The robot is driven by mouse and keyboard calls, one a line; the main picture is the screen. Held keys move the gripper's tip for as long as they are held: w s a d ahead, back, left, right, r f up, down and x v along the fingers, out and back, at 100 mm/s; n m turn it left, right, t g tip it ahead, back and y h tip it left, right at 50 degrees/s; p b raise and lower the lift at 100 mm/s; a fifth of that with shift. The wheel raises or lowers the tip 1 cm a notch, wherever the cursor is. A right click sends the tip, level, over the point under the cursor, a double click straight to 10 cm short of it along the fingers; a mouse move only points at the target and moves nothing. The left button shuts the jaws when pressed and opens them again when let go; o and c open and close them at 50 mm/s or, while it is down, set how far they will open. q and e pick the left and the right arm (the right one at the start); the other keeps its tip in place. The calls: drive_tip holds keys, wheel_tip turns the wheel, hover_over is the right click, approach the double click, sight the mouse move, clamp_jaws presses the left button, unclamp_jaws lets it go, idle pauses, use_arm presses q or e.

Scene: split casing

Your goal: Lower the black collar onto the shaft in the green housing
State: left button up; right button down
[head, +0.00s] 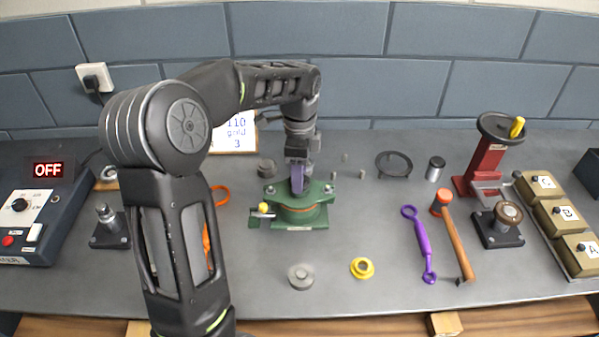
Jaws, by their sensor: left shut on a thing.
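The green housing (318,212) stands on the middle of the bench, with an orange-brown band around its lower part. My left gripper (298,186) reaches down from above, directly over the middle of the housing. It is shut, and the black collar it appears to hold is mostly hidden by the fingers and too small to make out. The shaft is hidden behind the gripper and the housing top. I cannot tell whether the collar touches the shaft. My right gripper is not in view.
A grey disc (300,277) and a yellow flanged ring (362,268) lie in front of the housing. A black ring (393,164) and dark round part (267,168) lie behind. A control box (35,225) shows OFF.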

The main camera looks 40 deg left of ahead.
use_arm(q)
drive_tip(key=shift+f, duration=0.15)
drive_tip(key=o, duration=1.4)
wheel_tip(320, 180, up, 7)
drive_tip(key=p, duration=0.5)
drive_tip(key=shift+f, duration=0.15)
